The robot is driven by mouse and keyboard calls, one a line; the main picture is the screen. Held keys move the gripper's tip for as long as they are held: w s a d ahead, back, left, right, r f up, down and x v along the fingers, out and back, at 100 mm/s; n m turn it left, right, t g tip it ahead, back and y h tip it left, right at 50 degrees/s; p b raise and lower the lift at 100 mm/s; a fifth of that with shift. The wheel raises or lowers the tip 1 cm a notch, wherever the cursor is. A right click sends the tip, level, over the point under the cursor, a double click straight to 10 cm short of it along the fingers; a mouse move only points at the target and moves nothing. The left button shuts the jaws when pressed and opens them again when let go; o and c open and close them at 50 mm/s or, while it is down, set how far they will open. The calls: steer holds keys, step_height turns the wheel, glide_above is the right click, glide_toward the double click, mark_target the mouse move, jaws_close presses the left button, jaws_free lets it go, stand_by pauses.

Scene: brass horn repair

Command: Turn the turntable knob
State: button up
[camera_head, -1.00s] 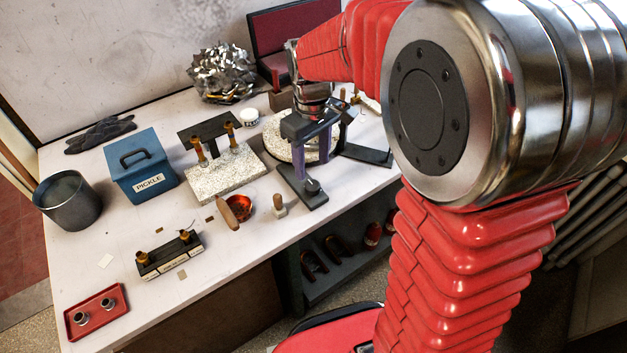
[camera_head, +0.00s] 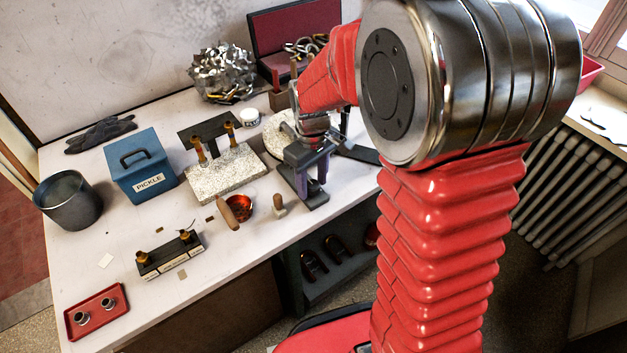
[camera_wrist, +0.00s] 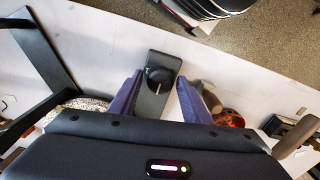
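The turntable knob (camera_wrist: 157,75) is a dark round knob with a pale mark, on a dark grey base plate (camera_wrist: 150,108) that also shows in the head view (camera_head: 312,201). My gripper (camera_wrist: 159,79) is open, with one purple finger on each side of the knob in the wrist view. Contact with the knob cannot be made out. In the head view my gripper (camera_head: 311,185) hangs over the base plate and hides the knob. The speckled round turntable (camera_head: 275,137) lies just behind it, partly covered by my gripper; its edge shows in the wrist view (camera_wrist: 85,104).
A speckled block (camera_head: 225,177) with two brass posts stands left of my gripper. A wooden-handled tool (camera_head: 228,214), a copper bowl (camera_head: 240,205) and a small stamp-like tool (camera_head: 279,206) lie near the front edge. A dark bracket (camera_wrist: 38,65) stands beside the turntable.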

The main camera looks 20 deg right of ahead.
steer(key=c, duration=0.7)
steer(key=shift+d, duration=0.2)
steer(key=shift+c, duration=0.7)
steer(key=shift+a, duration=0.1)
